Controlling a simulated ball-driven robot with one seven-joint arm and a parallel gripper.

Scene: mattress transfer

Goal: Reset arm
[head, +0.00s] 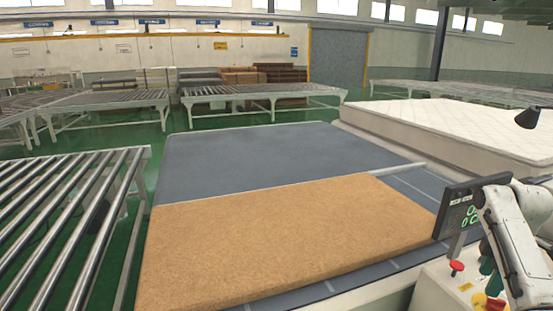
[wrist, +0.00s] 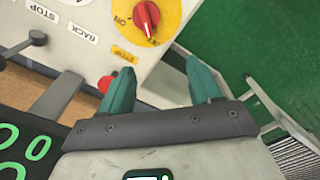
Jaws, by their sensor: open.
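My gripper (head: 490,274) is at the lower right of the head view, beside the control box and partly hidden by my white arm. In the wrist view its two teal fingers (wrist: 160,78) are spread apart with nothing between them. They are over the edge of the white control box (wrist: 98,42). A red rotary knob on a yellow plate (wrist: 146,17) is just beyond the fingertips. A red button (wrist: 105,84) is close to the left finger. Whether the fingers touch the box is unclear.
A tan mattress pad (head: 285,235) lies on the grey-blue table (head: 250,152). A white quilted mattress (head: 455,122) lies at the right. A dark display panel (head: 458,213) stands close to my arm. Roller conveyors (head: 55,220) are at the left, with green floor around.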

